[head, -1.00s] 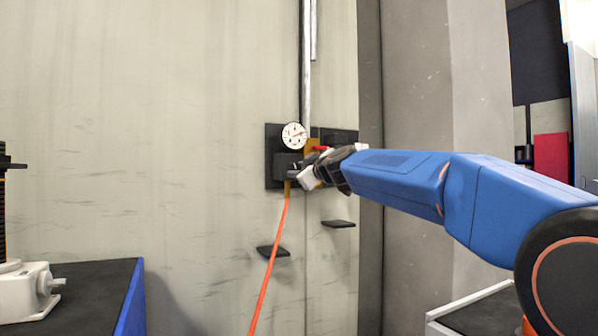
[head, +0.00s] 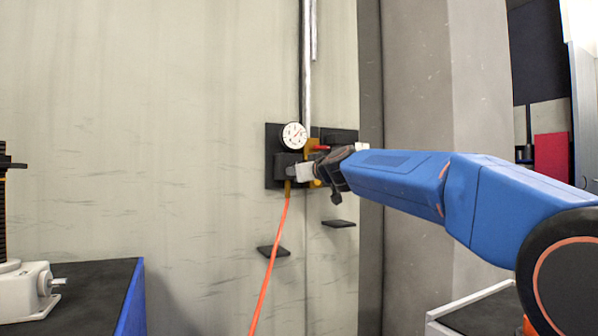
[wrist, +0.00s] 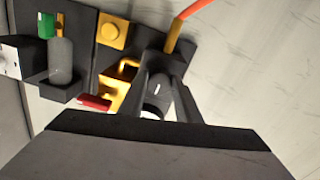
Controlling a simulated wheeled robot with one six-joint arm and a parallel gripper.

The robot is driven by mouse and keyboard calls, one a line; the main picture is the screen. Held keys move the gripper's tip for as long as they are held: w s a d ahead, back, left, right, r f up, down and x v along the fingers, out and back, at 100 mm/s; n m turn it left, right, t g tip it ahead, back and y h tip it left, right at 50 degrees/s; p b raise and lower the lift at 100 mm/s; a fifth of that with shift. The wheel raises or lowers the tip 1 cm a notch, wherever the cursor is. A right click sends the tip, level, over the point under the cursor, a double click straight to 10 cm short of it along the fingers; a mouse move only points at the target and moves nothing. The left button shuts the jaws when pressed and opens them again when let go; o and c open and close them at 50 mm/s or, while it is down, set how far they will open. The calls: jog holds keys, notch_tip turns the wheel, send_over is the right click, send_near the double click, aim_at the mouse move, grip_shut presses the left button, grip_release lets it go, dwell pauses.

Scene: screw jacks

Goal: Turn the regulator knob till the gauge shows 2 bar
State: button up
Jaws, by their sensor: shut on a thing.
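The round white gauge (head: 294,136) sits above the dark regulator body (head: 283,166) on the wall panel. Its needle seems to point up and to the right, but the scale is too small to read. In the wrist view, my gripper's two fingers (wrist: 162,84) are shut on the grey regulator knob (wrist: 158,96), which has a white mark. The gauge face is not visible in the wrist view.
A red-handled valve (head: 320,148) on yellow fittings is close beside my gripper. An orange hose (head: 270,262) hangs from the regulator. Small dark shelves (head: 338,223) jut out below.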

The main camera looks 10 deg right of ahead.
jog(key=m, duration=2.1)
jog(key=shift+s+a+r, duration=0.1)
jog(key=shift+a+r, duration=0.05)
jog(key=shift+a, duration=0.1)
jog(key=shift+m, duration=0.4)
jog(key=o, duration=1.1)
jog(key=shift+c, duration=0.2)
jog(key=shift+r, duration=0.1)
jog(key=v, duration=1.7)
jog(key=shift+s, duration=0.2)
